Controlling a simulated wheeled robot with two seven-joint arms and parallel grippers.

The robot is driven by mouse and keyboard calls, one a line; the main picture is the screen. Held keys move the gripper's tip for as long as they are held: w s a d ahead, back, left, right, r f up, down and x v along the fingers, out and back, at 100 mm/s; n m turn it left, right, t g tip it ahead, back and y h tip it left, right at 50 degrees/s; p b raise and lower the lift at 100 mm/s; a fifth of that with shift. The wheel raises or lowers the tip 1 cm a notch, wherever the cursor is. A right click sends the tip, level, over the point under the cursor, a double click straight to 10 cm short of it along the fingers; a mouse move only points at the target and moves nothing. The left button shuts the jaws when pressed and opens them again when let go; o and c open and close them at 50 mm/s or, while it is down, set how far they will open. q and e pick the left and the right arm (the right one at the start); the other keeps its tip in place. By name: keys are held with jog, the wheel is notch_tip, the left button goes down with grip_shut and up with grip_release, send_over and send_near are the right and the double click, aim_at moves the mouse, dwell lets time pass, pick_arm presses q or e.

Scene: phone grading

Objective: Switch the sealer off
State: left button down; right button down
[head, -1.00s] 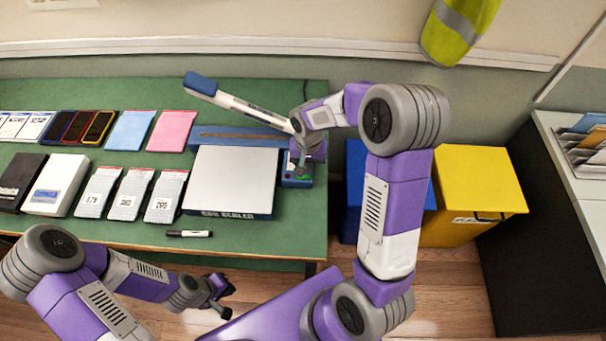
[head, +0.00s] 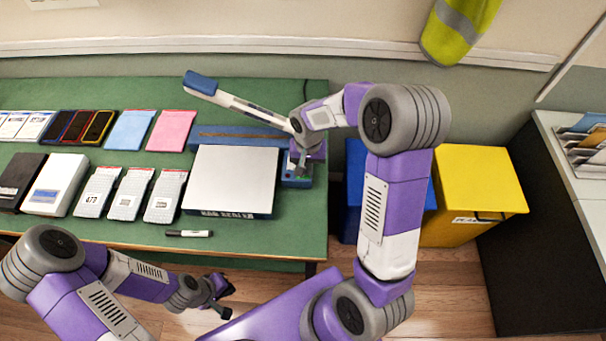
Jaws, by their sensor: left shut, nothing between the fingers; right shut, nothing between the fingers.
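The sealer (head: 235,180) stands on the green table, with a flat pale top plate, a blue body and white lettering on its front edge. Its long white arm with a blue handle (head: 201,82) is raised and tilted up to the left. My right gripper (head: 300,172) is shut and points down at the blue right end of the sealer, over a small part with a green spot. Whether its fingertips touch that part I cannot tell; the gripper hides much of it. My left gripper (head: 226,300) is shut and empty, in front of the table's front edge, away from the sealer.
Bagged phones (head: 125,194), a white box (head: 55,185), a black box (head: 17,182), and blue and pink sheets (head: 171,131) lie left of the sealer. A marker (head: 189,233) lies in front. Blue and yellow bins (head: 480,180) stand right of the table.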

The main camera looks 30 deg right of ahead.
jog(key=shift+f+b, duration=0.55)
jog(key=shift+f, duration=0.2)
dwell(0.3)
jog(key=shift+r+p, duration=2.65)
jog(key=shift+r, duration=0.9)
